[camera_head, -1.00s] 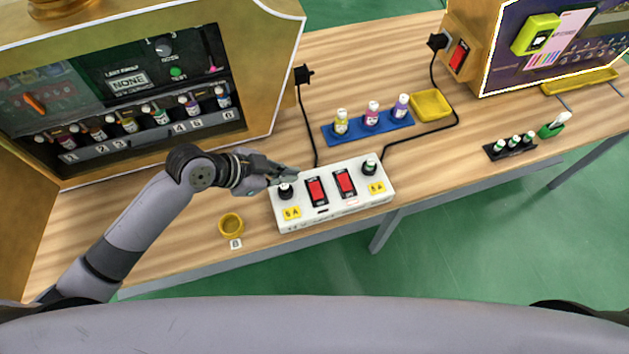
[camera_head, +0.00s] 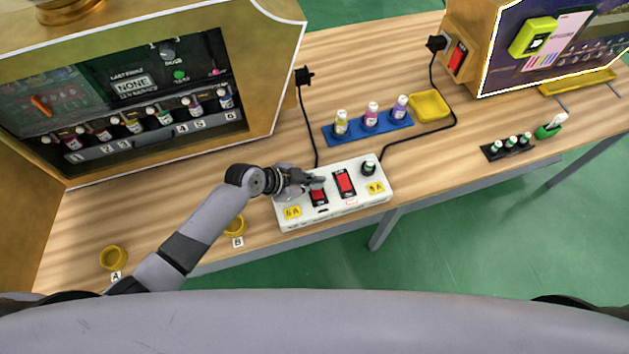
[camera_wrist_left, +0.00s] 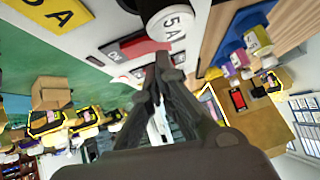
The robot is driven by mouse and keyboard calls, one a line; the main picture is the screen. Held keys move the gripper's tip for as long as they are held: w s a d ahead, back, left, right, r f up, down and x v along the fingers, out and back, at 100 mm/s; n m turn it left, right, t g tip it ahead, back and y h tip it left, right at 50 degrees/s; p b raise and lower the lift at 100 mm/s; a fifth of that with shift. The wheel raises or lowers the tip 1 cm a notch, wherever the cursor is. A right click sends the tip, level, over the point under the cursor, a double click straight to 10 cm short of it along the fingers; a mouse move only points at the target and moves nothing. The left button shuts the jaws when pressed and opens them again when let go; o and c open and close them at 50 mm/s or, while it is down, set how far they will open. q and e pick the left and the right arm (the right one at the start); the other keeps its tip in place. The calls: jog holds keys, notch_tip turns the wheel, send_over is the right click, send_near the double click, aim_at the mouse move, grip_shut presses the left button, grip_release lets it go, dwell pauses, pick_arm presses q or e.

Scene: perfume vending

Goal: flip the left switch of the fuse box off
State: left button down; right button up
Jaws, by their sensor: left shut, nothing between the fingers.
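The white fuse box (camera_head: 335,211) lies near the front edge of the table, with two red rocker switches on top. The left switch (camera_head: 319,197) is partly covered at its upper end by my left gripper (camera_head: 319,181). The right switch (camera_head: 345,183) is clear in the head view. My left gripper is shut and empty, its fingertips over or against the left switch; contact cannot be told. In the left wrist view the closed fingertips (camera_wrist_left: 163,60) are beside a red switch (camera_wrist_left: 142,47) and a fuse marked 5A (camera_wrist_left: 170,22). My right gripper is out of view.
A black-capped fuse (camera_head: 368,167) stands at the box's right end. Black cables run behind it. A blue tray (camera_head: 367,133) with bottles and a yellow tray (camera_head: 431,106) are further back. Yellow rings (camera_head: 113,257) lie front left. A vending cabinet (camera_head: 262,70) stands back left.

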pick_arm(q)
jog(key=b, duration=0.1)
jog(key=f+g+b, duration=0.1)
jog(key=b, duration=0.1)
jog(key=shift+w+a+f+n, duration=0.15)
jog(key=shift+w+f+n, duration=0.1)
jog(key=shift+w+n, duration=0.1)
jog(key=shift+s+r+p, duration=0.1)
jog(key=shift+r+p, duration=0.15)
jog(key=shift+p, duration=0.25)
jog(key=shift+s, duration=0.2)
